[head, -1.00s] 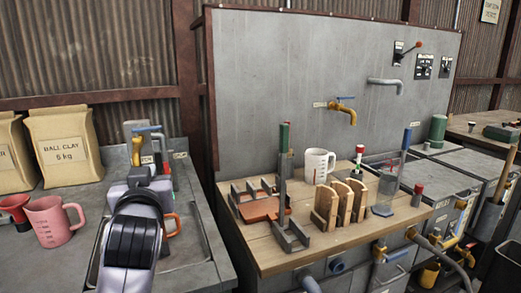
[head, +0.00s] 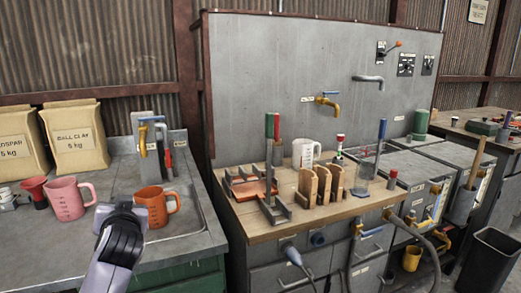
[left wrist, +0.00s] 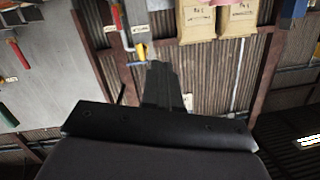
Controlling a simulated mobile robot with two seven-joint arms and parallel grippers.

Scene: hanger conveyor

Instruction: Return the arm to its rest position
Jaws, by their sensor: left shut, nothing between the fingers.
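My left arm comes in at the lower left of the head view, and its gripper's fingers are hidden there behind the wrist. In the left wrist view the left gripper (left wrist: 160,68) shows its dark fingers shut together with nothing between them. An orange mug (head: 155,207) stands on the left counter just to the right of my wrist in the head view. No object is held. My right gripper is not in view.
A pink jug (head: 67,199), a red funnel (head: 36,191) and clay bags (head: 82,138) stand on the left counter (head: 187,252). A wooden bench (head: 280,225) with racks, a white jug (head: 305,153) and upright tools is to the right. A black bin (head: 488,262) stands lower right.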

